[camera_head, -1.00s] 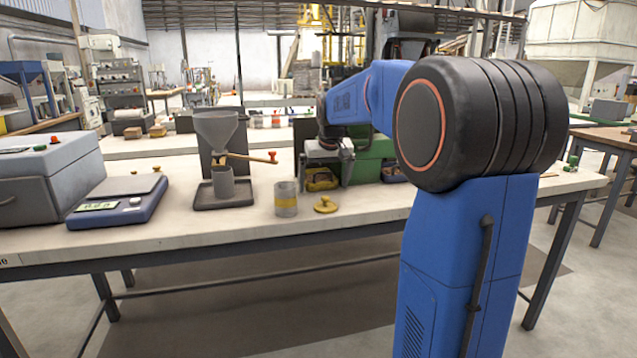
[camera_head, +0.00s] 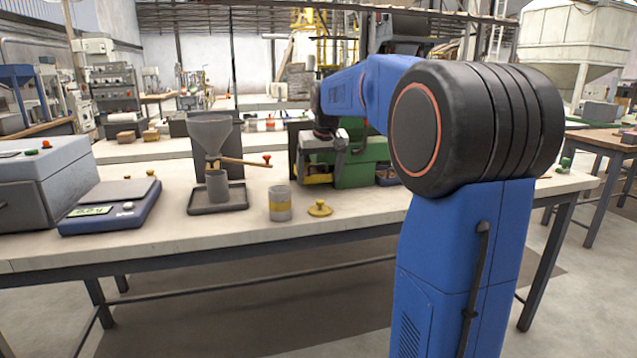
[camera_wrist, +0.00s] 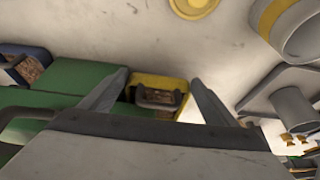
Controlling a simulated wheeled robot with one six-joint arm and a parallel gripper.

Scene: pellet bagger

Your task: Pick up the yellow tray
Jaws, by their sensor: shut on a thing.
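The yellow tray (camera_wrist: 160,82) shows in the wrist view between the two fingers, with a dark grip piece and brownish contents. My gripper (camera_wrist: 158,88) is shut on it. The wrist and the fingers hide much of the tray there. I cannot tell whether it is clear of the bench.
The green machine (camera_head: 362,163) stands close on the right, with a blue tray (camera_head: 388,176) beyond it. A yellow-banded can (camera_head: 280,204), a yellow lid (camera_head: 320,208), a funnel stand (camera_head: 212,135) and a scale (camera_head: 110,206) stand on the bench.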

